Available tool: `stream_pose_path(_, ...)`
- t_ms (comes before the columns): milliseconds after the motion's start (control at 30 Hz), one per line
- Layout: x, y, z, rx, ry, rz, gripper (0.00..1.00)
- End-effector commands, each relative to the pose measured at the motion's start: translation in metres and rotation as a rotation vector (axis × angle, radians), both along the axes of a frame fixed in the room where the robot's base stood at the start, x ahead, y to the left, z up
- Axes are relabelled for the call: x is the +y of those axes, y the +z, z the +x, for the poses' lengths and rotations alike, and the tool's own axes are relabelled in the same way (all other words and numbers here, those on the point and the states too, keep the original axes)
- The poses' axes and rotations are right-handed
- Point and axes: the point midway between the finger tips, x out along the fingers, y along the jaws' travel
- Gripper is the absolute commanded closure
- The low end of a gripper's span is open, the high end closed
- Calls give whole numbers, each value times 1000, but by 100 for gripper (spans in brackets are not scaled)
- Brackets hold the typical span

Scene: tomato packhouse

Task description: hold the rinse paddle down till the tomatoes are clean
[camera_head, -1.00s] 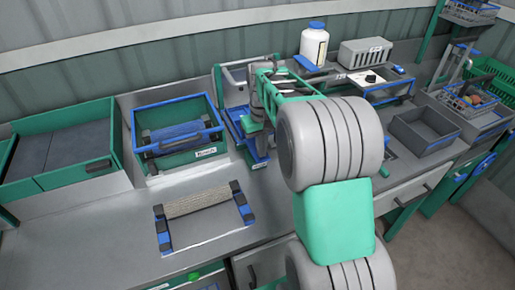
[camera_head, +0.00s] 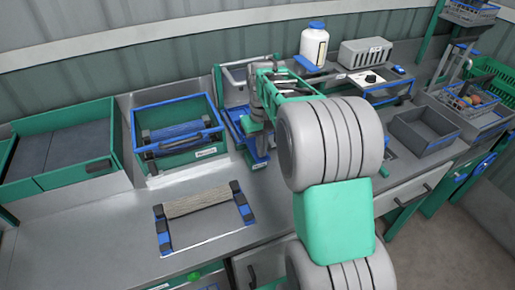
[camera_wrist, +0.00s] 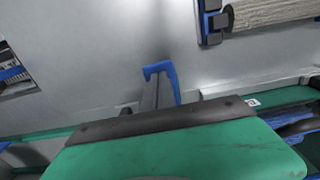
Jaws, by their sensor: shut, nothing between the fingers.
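Several red and orange tomatoes (camera_head: 476,99) sit in a wire basket with blue edging (camera_head: 455,103) at the far right of the head view; I cannot tell how clean they are. I cannot pick out the rinse paddle for sure, and my arm covers part of the bench. My gripper (camera_head: 258,163) hangs over the bench at left of centre, far from the basket. In the wrist view its narrow fingers (camera_wrist: 158,92) are together and empty, with a blue tip above the grey bench top.
A roller on blue and black mounts (camera_head: 197,202) lies left of my gripper. A blue-rimmed green bin (camera_head: 180,158) stands behind it. A grey tray (camera_head: 424,130), a white bottle (camera_head: 314,44) and a grey box (camera_head: 365,53) stand to the right. Bench between is partly clear.

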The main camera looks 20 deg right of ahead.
Motion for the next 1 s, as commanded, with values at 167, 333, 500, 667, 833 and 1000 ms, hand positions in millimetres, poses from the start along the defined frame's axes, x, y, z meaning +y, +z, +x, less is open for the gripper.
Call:
stream_pose_path(167,0,0,0,0,0,0,100)
stream_pose_path(333,0,-4,0,0,0,0,100)
stream_pose_path(500,0,-9,0,1,0,0,100)
stream_pose_path(667,0,-14,0,1,0,0,100)
stream_pose_path(833,0,-20,0,1,0,0,100)
stream_pose_path(1000,0,-19,0,1,1,0,100)
